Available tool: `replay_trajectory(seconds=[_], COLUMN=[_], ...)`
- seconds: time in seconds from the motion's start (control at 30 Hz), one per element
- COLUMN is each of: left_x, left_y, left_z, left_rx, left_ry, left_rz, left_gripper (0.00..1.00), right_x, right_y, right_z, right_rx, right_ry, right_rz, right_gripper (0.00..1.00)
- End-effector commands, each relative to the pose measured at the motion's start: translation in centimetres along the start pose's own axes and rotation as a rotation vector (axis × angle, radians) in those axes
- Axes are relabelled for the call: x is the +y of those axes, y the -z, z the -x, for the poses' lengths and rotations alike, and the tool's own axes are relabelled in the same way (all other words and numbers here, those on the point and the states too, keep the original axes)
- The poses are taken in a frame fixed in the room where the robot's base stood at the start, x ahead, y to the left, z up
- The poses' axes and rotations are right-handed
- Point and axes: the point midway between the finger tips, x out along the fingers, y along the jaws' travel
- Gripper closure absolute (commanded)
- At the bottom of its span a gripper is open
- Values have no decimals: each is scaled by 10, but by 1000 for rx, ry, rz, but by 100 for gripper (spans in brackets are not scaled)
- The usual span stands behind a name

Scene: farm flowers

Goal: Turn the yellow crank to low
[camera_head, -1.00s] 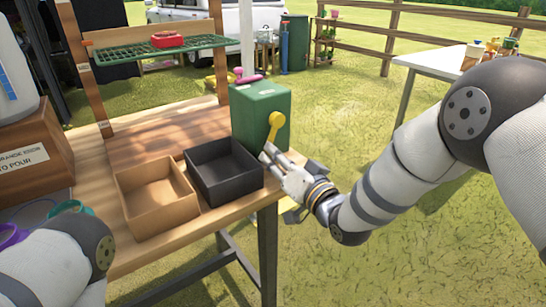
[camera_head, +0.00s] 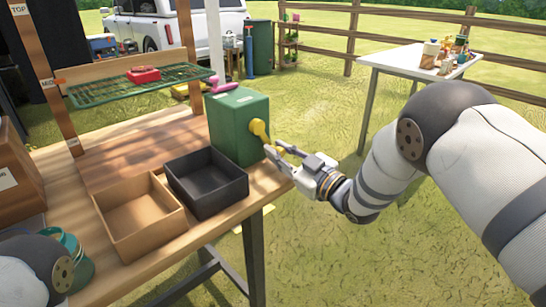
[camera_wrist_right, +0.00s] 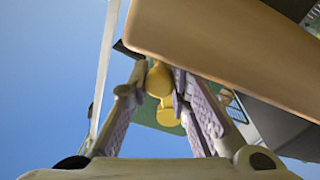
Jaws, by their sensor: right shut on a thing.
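The green box (camera_head: 237,122) stands on the wooden workbench, with the yellow crank (camera_head: 258,128) on its right side. The crank's arm points down and to the right from its hub. My right gripper (camera_head: 276,152) is at the crank's outer end and is shut on it. In the right wrist view the yellow crank (camera_wrist_right: 160,82) sits between the two fingers of the gripper (camera_wrist_right: 161,95). No low marking is readable on the box. My left gripper is out of view; only part of my left arm shows at the lower left.
A black tray (camera_head: 238,186) and a tan wooden tray (camera_head: 176,219) sit on the workbench (camera_head: 96,285) left of my right gripper. A green wire shelf (camera_head: 95,92) with a red item is above the bench. A white table (camera_head: 395,63) stands farther back. Grass is open right of the bench.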

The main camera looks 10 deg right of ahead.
Motion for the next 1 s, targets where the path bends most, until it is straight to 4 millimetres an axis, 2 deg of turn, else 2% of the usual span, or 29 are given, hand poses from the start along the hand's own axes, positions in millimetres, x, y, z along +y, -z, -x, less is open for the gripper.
replay_trajectory(seconds=[0.5, 1.0], left_x=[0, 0], left_y=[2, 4], left_z=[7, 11], left_rx=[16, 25], left_ry=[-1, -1], left_rz=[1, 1], left_gripper=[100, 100], right_x=[31, 42], right_y=[14, 22], right_z=[-2, -3], right_rx=[28, 37], right_ry=[16, 24], right_rz=[441, 631], right_gripper=[100, 100])
